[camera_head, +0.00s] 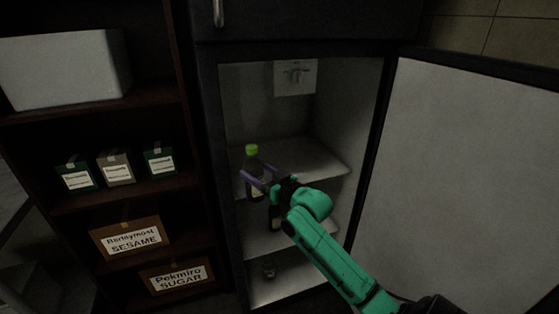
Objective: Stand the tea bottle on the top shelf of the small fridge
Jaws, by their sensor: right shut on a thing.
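The tea bottle (253,163) is dark with a bright green cap and is upright. My right gripper (256,180), with purple fingers, is shut on its body. The bottle is in the opening of the small fridge (208,120), at the left front part of the top shelf (318,157). I cannot tell whether its base touches the shelf, as the gripper and the dim light hide the contact. My left gripper is not in view.
The fridge door (470,180) stands wide open on the right. A dark bottle (273,216) stands on the shelf below, and a small item (269,271) lies lower. The top shelf's right side is clear. A rack with boxes (129,238) stands left.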

